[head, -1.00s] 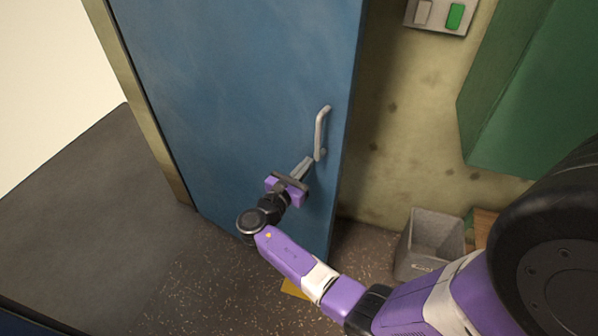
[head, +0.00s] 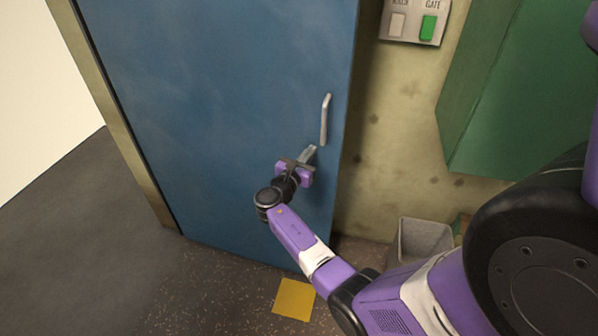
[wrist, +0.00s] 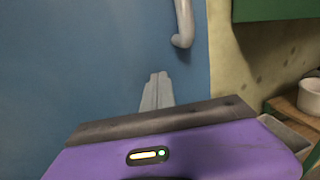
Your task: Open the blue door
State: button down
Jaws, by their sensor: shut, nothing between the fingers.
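The blue door (head: 215,110) fills the middle of the head view and the left of the wrist view (wrist: 75,60). I cannot tell whether it stands slightly ajar. Its grey bar handle (head: 325,120) is upright near the right edge. The handle's lower end also shows in the wrist view (wrist: 184,25). My gripper (head: 311,152) is shut and empty, just below and left of the handle's lower end in the picture. In the wrist view, the closed fingertips (wrist: 158,78) point at the door panel below the handle, apart from it. Contact with the panel cannot be told.
A panel with a grey and a green button (head: 413,25) is on the wall right of the door. A green cabinet (head: 510,90) juts out further right. A grey bin (head: 424,240) stands below. A yellow patch (head: 294,299) lies on the open floor in front.

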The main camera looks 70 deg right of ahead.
jog(key=d, duration=0.2)
jog(key=d+b, duration=0.1)
jog(key=d, duration=0.2)
jog(key=d+b, duration=0.1)
jog(key=d, duration=0.2)
jog(key=shift+s+d, duration=0.15)
jog(key=shift+s, duration=0.1)
